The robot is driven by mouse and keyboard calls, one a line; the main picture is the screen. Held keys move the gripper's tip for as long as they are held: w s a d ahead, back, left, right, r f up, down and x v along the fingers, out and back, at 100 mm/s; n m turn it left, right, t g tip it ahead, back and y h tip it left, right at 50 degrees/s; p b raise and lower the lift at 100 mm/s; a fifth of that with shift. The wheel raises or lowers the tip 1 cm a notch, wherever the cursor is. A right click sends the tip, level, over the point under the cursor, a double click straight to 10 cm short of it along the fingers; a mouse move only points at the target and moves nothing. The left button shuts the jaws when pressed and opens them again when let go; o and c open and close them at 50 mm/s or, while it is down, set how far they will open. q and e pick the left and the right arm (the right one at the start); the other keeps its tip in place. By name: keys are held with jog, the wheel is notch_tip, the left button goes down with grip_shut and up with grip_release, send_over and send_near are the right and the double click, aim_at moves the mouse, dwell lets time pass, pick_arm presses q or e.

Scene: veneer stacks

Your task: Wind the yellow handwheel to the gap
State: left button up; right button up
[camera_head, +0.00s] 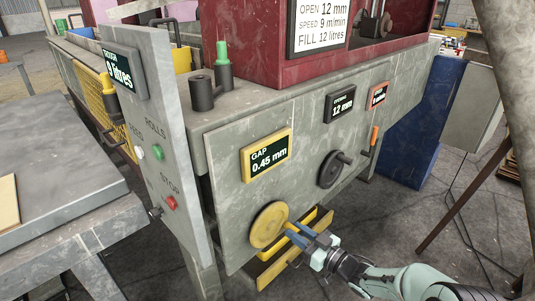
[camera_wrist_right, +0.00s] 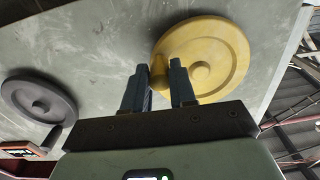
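The yellow handwheel (camera_head: 268,224) is on the grey front panel, below the yellow-framed GAP display (camera_head: 266,154), which reads 0.45 mm. My right gripper (camera_head: 291,231) is at the wheel's right edge, its blue fingers spread and pointing at it. In the right wrist view the yellow handwheel (camera_wrist_right: 222,48) shows ahead, and a small yellow knob at its rim shows between the two dark fingertips (camera_wrist_right: 159,68). The fingers look apart, and I cannot see firm contact with the knob. My left gripper is not in view.
A dark handwheel (camera_head: 330,169) sits to the right, below the OPEN display (camera_head: 341,103) reading 12 mm. A yellow tray (camera_head: 288,258) juts out below the yellow wheel. A grey control post (camera_head: 150,140) with ROLLS and STOP buttons stands close on the left.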

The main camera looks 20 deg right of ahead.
jog(key=o, duration=0.3)
jog(key=p+v, duration=0.1)
jog(key=v, duration=0.6)
dwell(0.3)
